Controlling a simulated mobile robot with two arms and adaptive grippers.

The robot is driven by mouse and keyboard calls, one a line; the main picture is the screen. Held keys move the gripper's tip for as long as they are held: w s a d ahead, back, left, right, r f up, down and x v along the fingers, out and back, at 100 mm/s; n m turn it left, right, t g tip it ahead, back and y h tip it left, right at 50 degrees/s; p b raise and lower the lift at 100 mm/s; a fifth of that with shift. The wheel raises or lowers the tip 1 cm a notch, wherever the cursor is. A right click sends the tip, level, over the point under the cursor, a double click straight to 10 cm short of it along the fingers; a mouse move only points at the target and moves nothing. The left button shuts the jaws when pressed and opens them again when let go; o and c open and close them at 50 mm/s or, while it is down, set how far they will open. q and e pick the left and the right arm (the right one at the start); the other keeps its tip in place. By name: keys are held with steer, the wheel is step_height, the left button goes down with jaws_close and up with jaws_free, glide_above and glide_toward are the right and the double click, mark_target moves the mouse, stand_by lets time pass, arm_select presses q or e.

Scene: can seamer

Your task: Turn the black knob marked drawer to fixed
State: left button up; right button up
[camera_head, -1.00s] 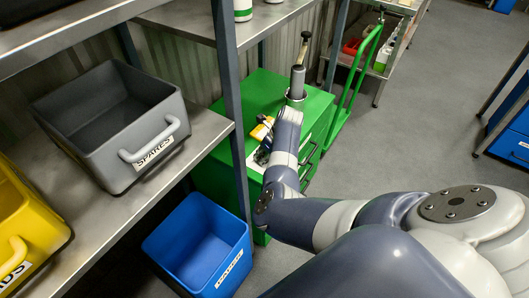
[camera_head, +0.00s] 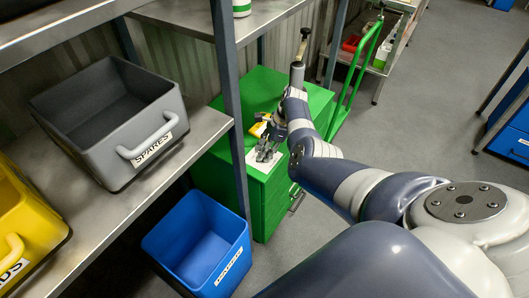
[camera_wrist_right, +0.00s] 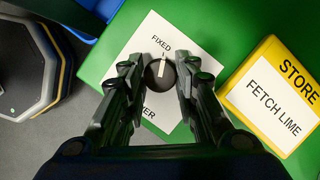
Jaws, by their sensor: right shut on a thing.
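The black knob (camera_wrist_right: 153,79) shows in the right wrist view on a white plate (camera_wrist_right: 150,30) that lies on a green surface. The knob's pale pointer line aims up toward the word FIXED. In the head view my right gripper (camera_head: 266,148) is over the white plate on the green cabinet (camera_head: 254,92), and the knob cannot be made out there. My left gripper is not in view.
A yellow sign reading STORE FETCH LIME (camera_wrist_right: 272,95) stands close to the plate's right. A grey SPARES bin (camera_head: 110,125) is on the shelf, and a blue bin (camera_head: 200,245) is below. Floor at right is open.

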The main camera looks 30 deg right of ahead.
steer(key=shift+n, duration=0.6)
steer(key=o, duration=1.1)
steer(key=shift+w, duration=0.1)
steer(key=shift+c, duration=0.2)
steer(key=v, duration=1.2)
steer(key=shift+w, duration=0.15)
steer(key=shift+d, duration=0.1)
